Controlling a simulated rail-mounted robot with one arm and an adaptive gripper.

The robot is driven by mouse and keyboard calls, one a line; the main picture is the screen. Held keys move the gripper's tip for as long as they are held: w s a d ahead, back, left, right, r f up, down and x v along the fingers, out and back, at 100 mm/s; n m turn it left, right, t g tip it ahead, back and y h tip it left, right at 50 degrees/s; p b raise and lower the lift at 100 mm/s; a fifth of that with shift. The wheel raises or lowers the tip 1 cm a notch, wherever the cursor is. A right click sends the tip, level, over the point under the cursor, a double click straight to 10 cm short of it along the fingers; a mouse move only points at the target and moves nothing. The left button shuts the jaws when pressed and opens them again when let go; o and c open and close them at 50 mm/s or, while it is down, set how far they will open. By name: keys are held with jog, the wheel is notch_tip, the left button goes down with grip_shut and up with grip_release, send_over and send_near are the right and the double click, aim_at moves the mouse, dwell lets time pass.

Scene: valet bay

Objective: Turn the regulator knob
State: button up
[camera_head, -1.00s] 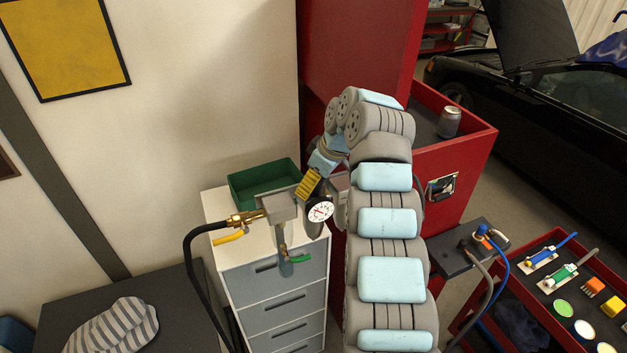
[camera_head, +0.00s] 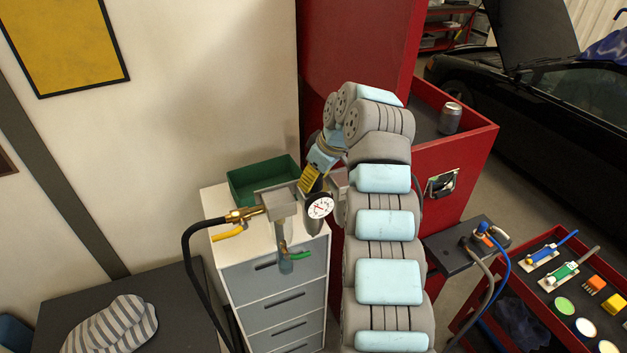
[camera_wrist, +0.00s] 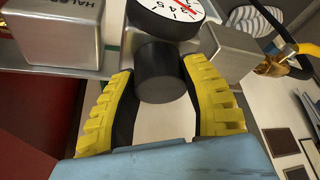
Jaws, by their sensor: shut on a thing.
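The regulator's black cylindrical knob (camera_wrist: 160,74) shows in the wrist view, below the white round gauge (camera_wrist: 168,14). The two yellow ribbed fingers of my gripper (camera_wrist: 158,82) stand on either side of the knob and are shut on it. In the head view my gripper (camera_head: 312,181) is at the regulator, just above the gauge (camera_head: 319,206). The gripper and arm largely hide the knob there. The regulator's grey metal body (camera_head: 279,207) stands left of the gauge, with a brass fitting (camera_head: 244,214) on its left.
A black hose (camera_head: 188,265) and a yellow-handled valve (camera_head: 228,234) are at the left. A green-handled valve (camera_head: 298,254) is below. A green bin (camera_head: 262,178) sits on the white drawer cabinet (camera_head: 214,202). The red cabinet (camera_head: 345,70) stands close behind my arm.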

jog(key=m+b, duration=0.1)
jog(key=b, duration=0.1)
jog(key=f+m+t+b, duration=0.1)
jog(key=m+b, duration=0.1)
jog(key=shift+h+b, duration=0.4)
jog(key=m+b, duration=0.2)
jog(key=m+h+b, duration=0.1)
jog(key=m+b, duration=0.1)
jog(key=b, duration=0.1)
jog(key=shift+r+m+t+h, duration=0.15)
jog(key=shift+m+t+h, duration=0.15)
jog(key=shift+m+t, duration=0.1)
jog(key=m+h+b, duration=0.1)
jog(key=m+b, duration=0.3)
jog(key=b, duration=0.1)
jog(key=shift+a+r+m+h, duration=0.1)
jog(key=shift+r+m+h, duration=0.05)
jog(key=shift+m+h, duration=0.25)
jog(key=shift+m+b, duration=0.4)
jog(key=shift+r, duration=0.1)
jog(key=o, duration=1.2)
jog(key=shift+r+p, duration=0.15)
jog(key=shift+p, duration=0.2)
